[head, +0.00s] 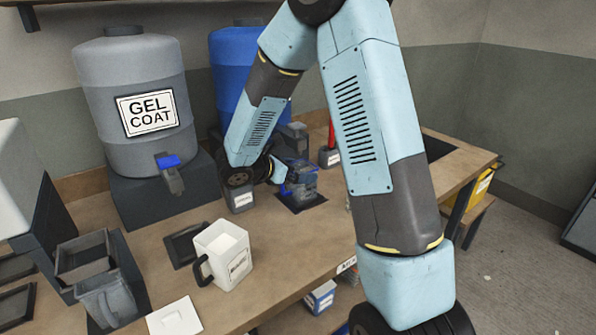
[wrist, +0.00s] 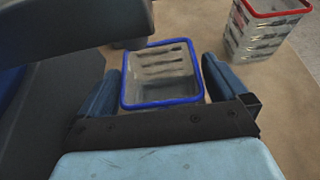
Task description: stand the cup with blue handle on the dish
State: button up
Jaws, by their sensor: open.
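My gripper (head: 300,178) is low over the bench in front of the blue drum. In the wrist view my gripper (wrist: 158,85) is open, with one blue finger on each side of a pale cup with a blue rim (wrist: 160,104). I cannot tell whether the fingers touch it, and its handle does not show clearly. In the head view the cup is mostly hidden by my gripper. A flat dark square (head: 305,204) lies below my gripper; I cannot tell whether the cup stands on it. Another flat dark square dish (head: 179,246) lies beside the white mug, apparently empty.
A red-rimmed container (wrist: 262,28) stands beyond my gripper. A white mug with a dark handle (head: 226,262) stands nearer. The grey gel coat drum (head: 130,75) and blue drum (head: 229,62) line the back. Grey containers (head: 105,296) crowd the left. Bench is clear right of the mug.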

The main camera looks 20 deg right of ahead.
jog(key=v, duration=0.7)
jog(key=shift+a, duration=0.25)
jog(key=shift+s+r, duration=0.1)
jog(key=shift+r, duration=0.05)
